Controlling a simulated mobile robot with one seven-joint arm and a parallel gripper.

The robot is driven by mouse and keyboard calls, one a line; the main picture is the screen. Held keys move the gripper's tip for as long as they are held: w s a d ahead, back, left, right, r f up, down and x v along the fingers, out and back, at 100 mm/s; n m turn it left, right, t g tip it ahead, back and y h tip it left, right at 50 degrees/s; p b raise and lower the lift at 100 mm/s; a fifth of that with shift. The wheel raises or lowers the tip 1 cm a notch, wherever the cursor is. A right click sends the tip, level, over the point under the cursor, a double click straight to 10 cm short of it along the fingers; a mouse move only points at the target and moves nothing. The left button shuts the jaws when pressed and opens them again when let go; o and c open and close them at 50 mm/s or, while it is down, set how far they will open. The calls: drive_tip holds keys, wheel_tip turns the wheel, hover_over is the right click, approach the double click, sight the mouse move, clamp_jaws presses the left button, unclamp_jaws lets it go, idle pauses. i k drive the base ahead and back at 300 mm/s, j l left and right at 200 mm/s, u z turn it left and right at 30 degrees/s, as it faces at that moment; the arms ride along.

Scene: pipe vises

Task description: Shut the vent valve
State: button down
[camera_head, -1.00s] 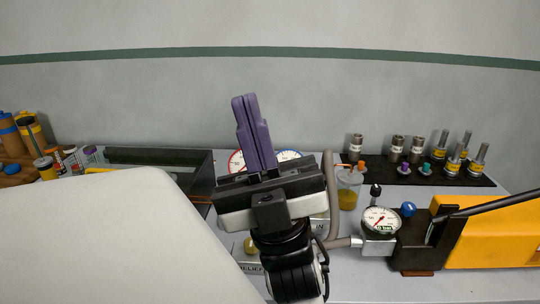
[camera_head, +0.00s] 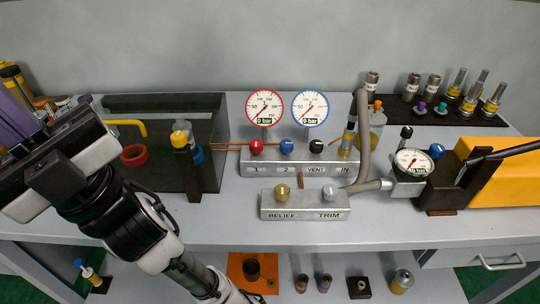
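The vent valve's black knob (camera_head: 317,146) stands on top of the upper grey manifold block (camera_head: 262,164), above the label VENT. A blue knob marked 2 (camera_head: 286,146) and a red knob marked 1 (camera_head: 256,147) stand to its left. The IN port with a brass fitting and grey hose is to its right. My gripper (camera_head: 14,112) is at the far left edge, well away from the knob. Its purple fingers lie close together and look shut and empty; their tips are partly cut off by the picture edge.
Two round gauges (camera_head: 265,108), both reading 0 bar, stand behind the block. A lower block (camera_head: 305,204) with RELIEF and TRIM knobs sits in front. A yellow pump with a dial (camera_head: 411,163) is at right. A dark glass-walled box (camera_head: 165,120) is at left.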

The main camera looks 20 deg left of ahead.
sight(316, 146)
drive_tip(key=l+u, duration=0.55)
drive_tip(key=l, duration=0.15)
drive_tip(key=k+l+u, duration=0.25)
drive_tip(key=k+u, duration=0.3)
drive_tip(key=i, duration=0.45)
